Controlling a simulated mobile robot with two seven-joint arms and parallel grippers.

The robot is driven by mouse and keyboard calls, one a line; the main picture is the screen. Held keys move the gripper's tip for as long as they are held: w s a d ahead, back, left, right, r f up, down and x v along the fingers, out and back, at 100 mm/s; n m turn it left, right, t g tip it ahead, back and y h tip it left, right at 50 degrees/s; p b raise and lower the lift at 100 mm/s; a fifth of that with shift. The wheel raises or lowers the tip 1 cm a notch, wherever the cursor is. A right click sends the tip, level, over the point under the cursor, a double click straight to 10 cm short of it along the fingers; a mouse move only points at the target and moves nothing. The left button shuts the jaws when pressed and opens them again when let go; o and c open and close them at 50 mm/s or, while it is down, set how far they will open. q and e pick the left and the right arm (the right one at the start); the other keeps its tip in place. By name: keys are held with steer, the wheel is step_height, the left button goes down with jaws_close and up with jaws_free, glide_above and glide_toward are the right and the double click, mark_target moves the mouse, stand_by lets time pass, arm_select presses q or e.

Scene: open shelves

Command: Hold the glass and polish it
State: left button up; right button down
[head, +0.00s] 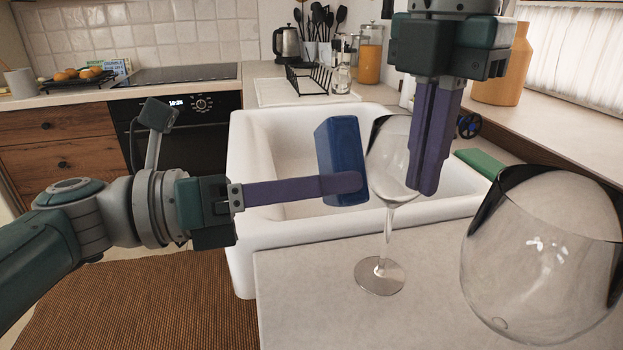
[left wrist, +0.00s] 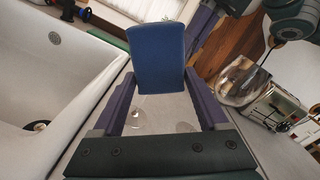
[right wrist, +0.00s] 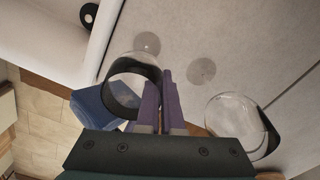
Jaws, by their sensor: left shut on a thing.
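A clear wine glass (head: 392,165) stands upright on the counter by the sink, its foot apparently on the surface. My right gripper (head: 425,190) comes down from above, its fingers closed at the right side of the bowl. In the right wrist view the glass bowl (right wrist: 133,85) has its rim at the closed fingers (right wrist: 160,78). My left gripper (head: 350,182) is shut on a blue sponge (head: 338,145), held upright at the left side of the bowl. The sponge (left wrist: 157,55) sits between the fingers in the left wrist view. Whether it touches the glass is unclear.
A second large glass (head: 545,260) stands close at the right on the counter. The white sink (head: 250,170) lies behind. A green sponge (head: 478,162) lies by the sink's right edge. The counter left of the glass foot is clear. A dish rack (head: 310,78) stands further back.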

mark_target(340, 207)
arm_select(q)
steer(key=shift+w+d, duration=0.1)
steer(key=shift+d, duration=0.35)
steer(key=shift+s+d, duration=0.25)
steer(key=shift+s, duration=0.65)
steer(key=shift+s+d, duration=0.25)
steer(key=shift+s, duration=0.6)
steer(key=w, duration=0.1)
steer(key=w+a, duration=0.1)
steer(key=w, duration=0.1)
steer(key=shift+w+a, duration=0.1)
steer(key=shift+w, duration=0.15)
steer(key=v, duration=0.6)
steer(key=v, duration=0.3)
